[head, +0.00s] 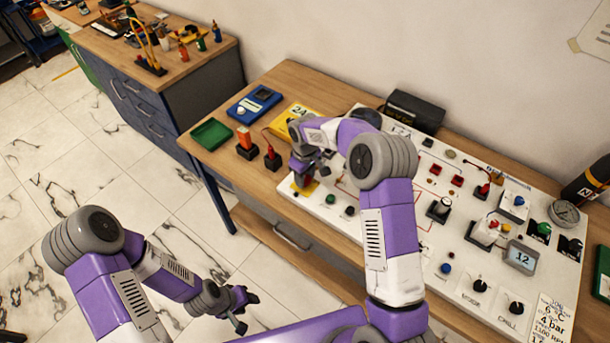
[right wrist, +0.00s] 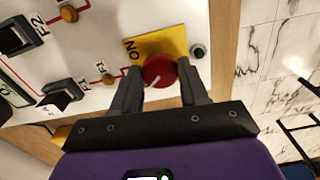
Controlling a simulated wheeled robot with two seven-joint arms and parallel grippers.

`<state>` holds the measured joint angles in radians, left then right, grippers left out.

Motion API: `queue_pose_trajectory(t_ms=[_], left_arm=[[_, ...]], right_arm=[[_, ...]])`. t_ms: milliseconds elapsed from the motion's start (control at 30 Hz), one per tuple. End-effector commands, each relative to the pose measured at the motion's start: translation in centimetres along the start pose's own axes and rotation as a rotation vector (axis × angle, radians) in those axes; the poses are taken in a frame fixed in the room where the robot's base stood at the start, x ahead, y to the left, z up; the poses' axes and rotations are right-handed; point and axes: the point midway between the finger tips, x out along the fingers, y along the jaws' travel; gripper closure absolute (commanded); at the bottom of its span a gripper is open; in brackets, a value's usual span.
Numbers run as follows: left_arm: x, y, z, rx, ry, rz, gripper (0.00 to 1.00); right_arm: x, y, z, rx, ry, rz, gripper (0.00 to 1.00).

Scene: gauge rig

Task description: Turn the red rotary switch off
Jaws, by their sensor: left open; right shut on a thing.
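The red rotary switch (right wrist: 159,69) sits on a yellow plate (right wrist: 170,42) marked ON, at the end of the white panel. A short white line shows on its face. My right gripper (right wrist: 160,88) has one finger on each side of the red knob and is shut on it. In the head view my right gripper (head: 303,178) covers the knob, and only part of the yellow plate (head: 309,189) shows. My left gripper (head: 241,306) is open and empty, over the floor in front of the bench.
The white panel (head: 400,232) carries several other knobs, switches and a display (head: 522,258). A green tray (head: 211,134), a blue meter (head: 254,104) and a black box (head: 413,110) stand on the wooden bench.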

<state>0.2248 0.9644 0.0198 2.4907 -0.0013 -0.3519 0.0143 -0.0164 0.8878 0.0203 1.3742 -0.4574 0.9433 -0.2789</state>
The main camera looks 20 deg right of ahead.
Motion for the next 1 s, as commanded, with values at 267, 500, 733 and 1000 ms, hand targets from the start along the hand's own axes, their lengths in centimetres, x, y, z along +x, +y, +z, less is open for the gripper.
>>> queue_pose_trajectory(t_ms=[267, 500, 733, 1000], left_arm=[[-0.06, 0.02, 0.0, 0.0, 0.0, 0.0, 0.54], [-0.06, 0.02, 0.0, 0.0, 0.0, 0.0, 0.54], [-0.06, 0.02, 0.0, 0.0, 0.0, 0.0, 0.54], [-0.06, 0.02, 0.0, 0.0, 0.0, 0.0, 0.54]], right_arm=[[-0.12, 0.03, -0.07, -0.076, 0.003, 0.001, 0.86], [-0.12, 0.04, -0.08, -0.089, 0.003, 0.002, 0.86], [-0.12, 0.04, -0.08, -0.089, 0.003, 0.002, 0.86], [-0.06, 0.02, -0.05, -0.087, 0.002, 0.001, 0.31]])
